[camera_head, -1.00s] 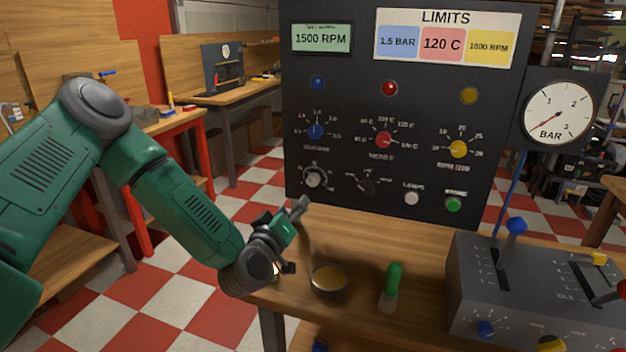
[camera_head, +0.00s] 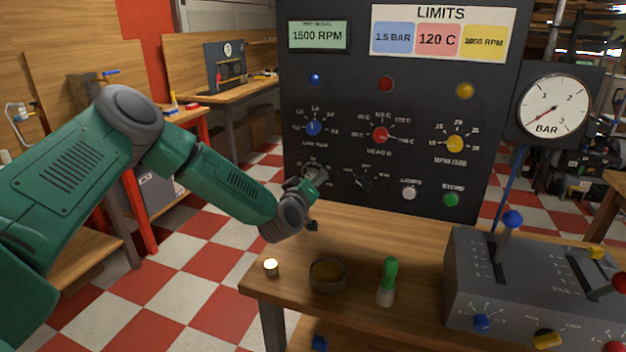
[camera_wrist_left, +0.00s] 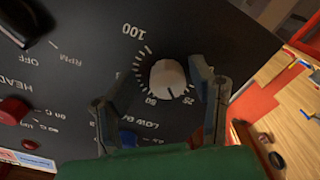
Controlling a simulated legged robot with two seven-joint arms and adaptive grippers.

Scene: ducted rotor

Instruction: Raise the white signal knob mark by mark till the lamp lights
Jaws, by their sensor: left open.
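The white signal knob (camera_wrist_left: 168,78) shows in the left wrist view on the dark panel, inside a scale of marks running from 25 through 50 to 100. A dark line on its face points towards the lower part of that view, between 25 and 50. My left gripper (camera_wrist_left: 150,88) is open, its fingers spread to either side of the knob; the right-hand finger is close to it. In the head view my left gripper (camera_head: 317,178) is in front of the panel and mostly covers the knob. Blue (camera_head: 315,80), red (camera_head: 386,84) and yellow (camera_head: 464,90) lamps look unlit. My right gripper is not seen.
A grey lever box (camera_head: 470,285) is at the right. A pressure gauge (camera_head: 553,105) hangs beside the panel (camera_head: 440,110).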

